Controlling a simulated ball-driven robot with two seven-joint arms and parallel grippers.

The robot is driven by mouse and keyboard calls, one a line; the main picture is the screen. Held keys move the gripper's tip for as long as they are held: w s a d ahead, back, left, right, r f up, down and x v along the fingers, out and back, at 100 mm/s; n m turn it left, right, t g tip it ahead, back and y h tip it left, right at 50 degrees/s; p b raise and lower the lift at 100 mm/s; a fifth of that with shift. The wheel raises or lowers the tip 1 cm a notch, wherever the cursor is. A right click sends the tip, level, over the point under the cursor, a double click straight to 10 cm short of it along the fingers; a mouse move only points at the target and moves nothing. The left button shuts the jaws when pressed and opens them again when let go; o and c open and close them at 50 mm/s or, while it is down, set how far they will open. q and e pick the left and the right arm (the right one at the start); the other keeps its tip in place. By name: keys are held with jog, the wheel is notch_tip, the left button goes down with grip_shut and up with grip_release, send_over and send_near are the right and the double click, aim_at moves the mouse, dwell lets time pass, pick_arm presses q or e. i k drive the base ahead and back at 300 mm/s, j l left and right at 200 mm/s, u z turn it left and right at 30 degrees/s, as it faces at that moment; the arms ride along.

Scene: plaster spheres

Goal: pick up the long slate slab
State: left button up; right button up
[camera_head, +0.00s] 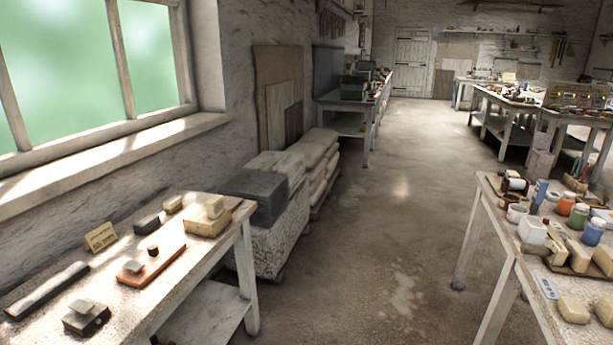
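A long, thin, dark grey slab (47,290), which looks like the slate slab, lies flat near the left end of the worktable (150,300) under the window. A shorter dark block (149,223) lies farther back on the same table. Neither of my grippers is in view, and nothing is seen touching the slab.
Near the slab are a small yellow card (101,237), an orange-brown board (152,266) and a dark block with a pale piece on top (86,318). Stone blocks (207,216) sit at the back. A crowded table (510,250) stands right; open floor (370,220) lies between.

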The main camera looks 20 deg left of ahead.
aim_at(36, 297)
jog(key=i+l+u, duration=0.1)
jog(key=i+u, duration=0.15)
jog(key=u, duration=0.15)
jog(key=i+l+u, duration=0.2)
jog(key=u, duration=0.2)
jog(key=i+l+u, duration=0.2)
jog(key=u, duration=0.2)
jog(key=i+l+u, duration=0.15)
jog(key=l+u, duration=0.25)
